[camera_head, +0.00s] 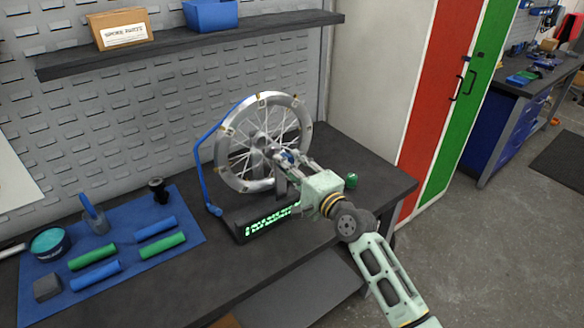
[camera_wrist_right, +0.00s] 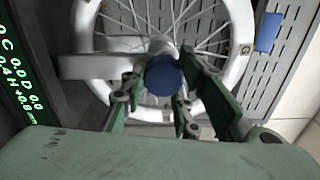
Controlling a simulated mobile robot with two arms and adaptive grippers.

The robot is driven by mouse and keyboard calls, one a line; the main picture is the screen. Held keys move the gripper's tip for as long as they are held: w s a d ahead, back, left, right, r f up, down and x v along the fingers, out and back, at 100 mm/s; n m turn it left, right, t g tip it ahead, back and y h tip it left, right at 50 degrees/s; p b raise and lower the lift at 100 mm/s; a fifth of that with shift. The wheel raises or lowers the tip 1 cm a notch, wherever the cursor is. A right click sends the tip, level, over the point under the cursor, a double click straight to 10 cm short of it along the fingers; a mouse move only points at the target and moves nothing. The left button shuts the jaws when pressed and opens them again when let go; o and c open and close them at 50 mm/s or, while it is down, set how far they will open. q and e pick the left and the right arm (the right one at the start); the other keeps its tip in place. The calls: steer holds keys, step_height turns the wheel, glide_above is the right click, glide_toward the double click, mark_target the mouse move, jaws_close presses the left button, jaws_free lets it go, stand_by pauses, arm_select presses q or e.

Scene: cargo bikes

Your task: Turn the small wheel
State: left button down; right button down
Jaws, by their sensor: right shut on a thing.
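The small wheel (camera_head: 230,123) has a silver rim and thin spokes and stands upright in a dark stand (camera_head: 238,222) on the workbench. A blue arm curves up along its left side. In the right wrist view the rim (camera_wrist_right: 240,40) and spokes fill the upper part. My right gripper (camera_head: 287,158) reaches the wheel's hub from the front right. Its fingers are closed around a round blue knob (camera_wrist_right: 163,76) in front of the hub; their exact contact is partly hidden. My left gripper is not in view.
Green digits glow on the stand's display (camera_head: 270,220). A blue mat (camera_head: 190,200) at left carries green and blue grips, a tub and small tools. A small green object (camera_head: 351,180) sits right of my gripper. A shelf (camera_head: 190,42) hangs above.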

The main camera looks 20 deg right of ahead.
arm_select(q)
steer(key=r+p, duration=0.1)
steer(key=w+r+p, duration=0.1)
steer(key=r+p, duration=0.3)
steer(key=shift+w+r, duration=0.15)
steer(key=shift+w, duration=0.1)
arm_select(e)
steer(key=m, duration=0.9)
steer(key=shift+s+a+f+m, duration=0.2)
steer(key=shift+a+f+m, duration=0.15)
steer(key=shift+a+m, duration=0.05)
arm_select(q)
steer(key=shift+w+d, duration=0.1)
arm_select(e)
steer(key=c, duration=1.6)
jaws_free()
steer(key=shift+o, duration=0.7)
steer(key=shift+a, duration=0.1)
steer(key=shift+r, duration=0.2)
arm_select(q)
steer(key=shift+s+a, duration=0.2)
arm_select(e)
steer(key=shift+d, duration=0.25)
